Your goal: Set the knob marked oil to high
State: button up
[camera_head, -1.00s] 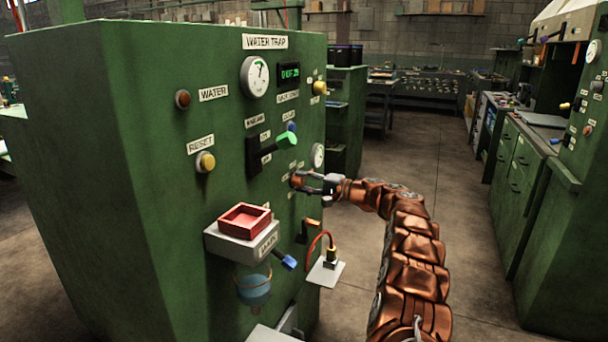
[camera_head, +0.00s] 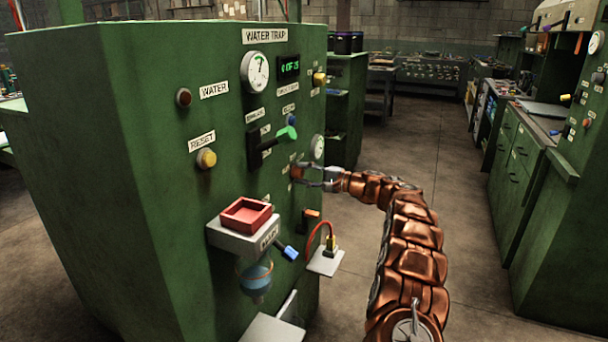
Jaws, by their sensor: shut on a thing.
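The green cabinet (camera_head: 130,150) labelled WATER TRAP carries several controls on its right-hand face. My gripper (camera_head: 300,177) is at that face, right of and below the lever with the green handle (camera_head: 286,133). It is shut on a small orange-brown knob (camera_head: 296,172), which the fingers partly hide. Small labels sit around this knob, too small to read, so I cannot tell whether it is the one marked oil. The knob's pointing direction cannot be made out.
A red tray (camera_head: 246,214) on a grey shelf juts out below left of my gripper, with a blue-tipped lever (camera_head: 288,252). Open floor lies to the right.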

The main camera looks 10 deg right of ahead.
jog(key=o, duration=1.1)
jog(key=shift+o, duration=0.2)
jog(key=v, duration=1.2)
